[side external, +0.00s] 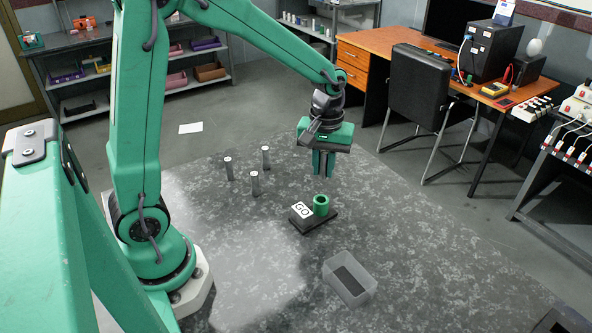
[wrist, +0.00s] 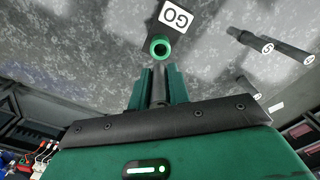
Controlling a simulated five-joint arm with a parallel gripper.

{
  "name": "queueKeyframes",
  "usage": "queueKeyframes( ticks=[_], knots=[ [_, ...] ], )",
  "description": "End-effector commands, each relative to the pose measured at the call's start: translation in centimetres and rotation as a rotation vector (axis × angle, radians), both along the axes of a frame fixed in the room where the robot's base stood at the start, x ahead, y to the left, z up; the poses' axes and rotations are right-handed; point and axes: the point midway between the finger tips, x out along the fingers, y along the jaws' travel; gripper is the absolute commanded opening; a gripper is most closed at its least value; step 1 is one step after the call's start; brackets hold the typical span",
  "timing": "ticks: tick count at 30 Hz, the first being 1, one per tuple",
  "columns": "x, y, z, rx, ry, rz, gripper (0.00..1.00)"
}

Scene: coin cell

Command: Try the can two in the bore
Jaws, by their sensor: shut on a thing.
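My gripper (side external: 323,175) is shut on a dark grey can (wrist: 159,85). The can sits upright between the green fingers, mostly hidden by them, and its number does not show. The green bore (side external: 321,204) is an open-topped ring on a dark base (side external: 322,220) with a white GO label (side external: 301,210). My gripper is above the bore, apart from it. In the wrist view, the bore (wrist: 160,46) lies just beyond the fingertips. Three other grey cans with white tops stand left of the bore: one (side external: 228,170), one (side external: 266,158) and one (side external: 254,184).
A clear bin (side external: 370,296) with a dark bottom stands on the mottled grey surface in front of the bore. Bare surface (side external: 245,235) lies between the cans and the bin. A chair (side external: 415,90) and a desk (side external: 375,45) stand well behind.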

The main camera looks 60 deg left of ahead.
Motion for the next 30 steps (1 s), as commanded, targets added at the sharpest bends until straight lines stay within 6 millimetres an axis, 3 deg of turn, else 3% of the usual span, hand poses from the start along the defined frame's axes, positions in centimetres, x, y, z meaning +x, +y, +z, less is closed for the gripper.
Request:
queueKeyframes(
  ticks=[11, 30],
  knots=[
    [0.0, 0.0, -1.0, 0.0, 0.001, 0.0, 0.0],
    [0.0, 0.0, -5.1, -0.001, 0.002, 0.0, 0.0]
  ],
)
